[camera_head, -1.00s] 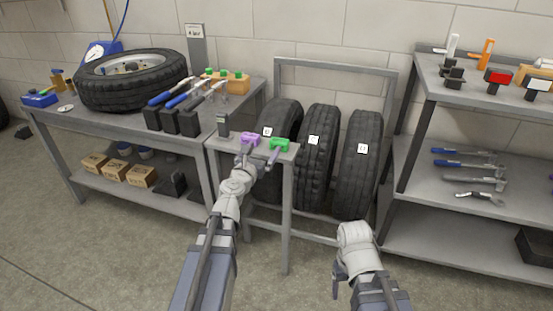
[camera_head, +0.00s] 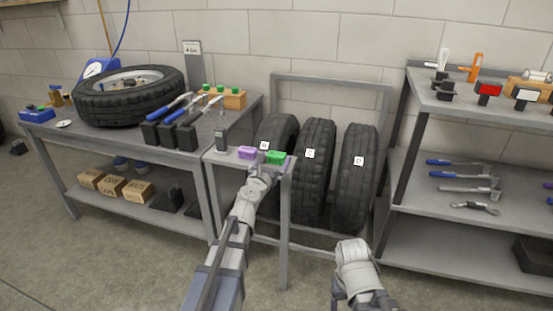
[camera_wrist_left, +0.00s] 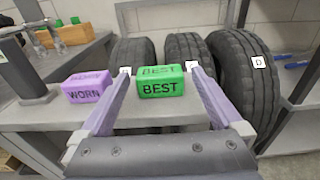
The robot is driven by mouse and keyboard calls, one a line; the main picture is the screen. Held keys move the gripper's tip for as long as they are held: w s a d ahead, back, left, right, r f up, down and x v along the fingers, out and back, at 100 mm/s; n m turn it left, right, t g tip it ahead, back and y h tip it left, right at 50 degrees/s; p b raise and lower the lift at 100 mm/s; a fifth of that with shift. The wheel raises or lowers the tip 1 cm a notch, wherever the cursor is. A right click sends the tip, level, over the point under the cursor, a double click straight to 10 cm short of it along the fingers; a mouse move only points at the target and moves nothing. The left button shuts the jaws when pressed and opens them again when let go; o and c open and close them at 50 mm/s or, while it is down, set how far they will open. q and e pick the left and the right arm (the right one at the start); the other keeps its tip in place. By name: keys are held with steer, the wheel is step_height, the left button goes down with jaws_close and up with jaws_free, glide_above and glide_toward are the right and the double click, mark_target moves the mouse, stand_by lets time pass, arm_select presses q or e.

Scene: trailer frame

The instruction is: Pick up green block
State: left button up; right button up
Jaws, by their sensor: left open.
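The green block (camera_head: 276,157) lies on the small grey stand (camera_head: 222,158) in front of the tires. In the left wrist view the green block (camera_wrist_left: 161,84) reads "BEST" and sits between the far ends of my open fingers. My left gripper (camera_head: 265,165) is open and reaches over the stand's front edge; the fingers (camera_wrist_left: 160,72) show on both sides of the block. I cannot tell whether they touch it. A purple block (camera_wrist_left: 87,87) reading "WORN" lies just left of the left finger. My right arm shows at the lower right, but its fingertips cannot be made out.
Several tires (camera_head: 314,175) stand in a rack right behind. A workbench (camera_head: 75,140) with a wheel is at left, and a tool shelf (camera_head: 440,215) is at right.

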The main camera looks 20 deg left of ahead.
mark_target(275, 157)
arm_select(q)
steer(key=w, duration=0.3)
steer(key=shift+w, duration=0.3)
steer(key=shift+s, duration=0.1)
steer(key=c, duration=1.3)
steer(key=shift+o, duration=0.2)
